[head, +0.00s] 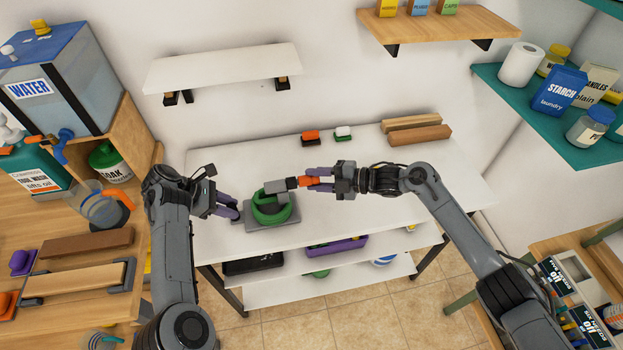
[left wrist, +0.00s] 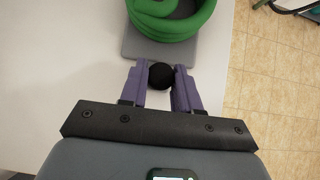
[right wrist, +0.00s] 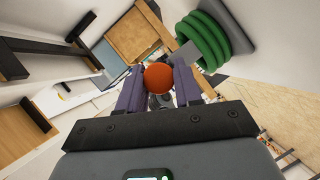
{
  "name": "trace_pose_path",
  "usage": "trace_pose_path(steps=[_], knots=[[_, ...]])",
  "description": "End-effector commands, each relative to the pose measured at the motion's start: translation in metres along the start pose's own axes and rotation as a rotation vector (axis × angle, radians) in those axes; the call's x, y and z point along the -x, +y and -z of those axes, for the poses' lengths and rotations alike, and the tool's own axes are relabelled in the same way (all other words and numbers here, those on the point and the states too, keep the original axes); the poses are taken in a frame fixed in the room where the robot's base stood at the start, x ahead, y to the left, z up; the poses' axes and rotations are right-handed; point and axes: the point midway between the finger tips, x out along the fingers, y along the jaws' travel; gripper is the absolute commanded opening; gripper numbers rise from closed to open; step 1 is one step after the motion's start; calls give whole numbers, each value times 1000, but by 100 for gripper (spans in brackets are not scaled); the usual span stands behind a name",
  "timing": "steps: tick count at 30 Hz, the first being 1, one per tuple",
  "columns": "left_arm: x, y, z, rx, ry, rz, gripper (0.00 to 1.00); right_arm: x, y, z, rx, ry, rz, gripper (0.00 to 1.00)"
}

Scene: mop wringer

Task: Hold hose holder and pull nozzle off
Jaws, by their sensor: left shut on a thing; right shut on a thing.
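The hose holder has a grey base (head: 285,223) and a coiled green hose (head: 268,210) on it, standing on the white table. Its black knob (left wrist: 161,75) sits between the purple fingers of my left gripper (left wrist: 160,92), which is shut on it. In the head view my left gripper (head: 238,212) is at the left side of the holder. The orange nozzle (head: 309,182) lies in line with the grey connector (head: 280,186) at the hose's end. My right gripper (head: 321,181) is shut on the nozzle, whose round orange end (right wrist: 158,78) shows in the right wrist view. Whether nozzle and connector touch is unclear.
Two small brushes (head: 311,138) and wooden blocks (head: 420,135) lie at the back of the white table (head: 370,205). A shelf below holds a purple box (head: 338,247). A water tank (head: 60,80) stands at left. The table's front right is clear.

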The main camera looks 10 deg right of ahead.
Motion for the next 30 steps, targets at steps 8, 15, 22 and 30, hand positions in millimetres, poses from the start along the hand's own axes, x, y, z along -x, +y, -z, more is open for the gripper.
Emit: trace_pose_path(steps=[8, 15, 22, 30], knots=[[0, 0, 0, 0, 0, -1, 0, 12, 0, -7, 1, 0, 1, 2], [0, 0, 0, 1, 0, -1, 0, 22, 0, -13, 0, -1, 1, 2], [0, 0, 0, 1, 0, -1, 0, 32, 0, -19, 0, -1, 1, 2], [0, 0, 0, 1, 0, -1, 0, 42, 0, -24, 0, 0, 0, 2]])
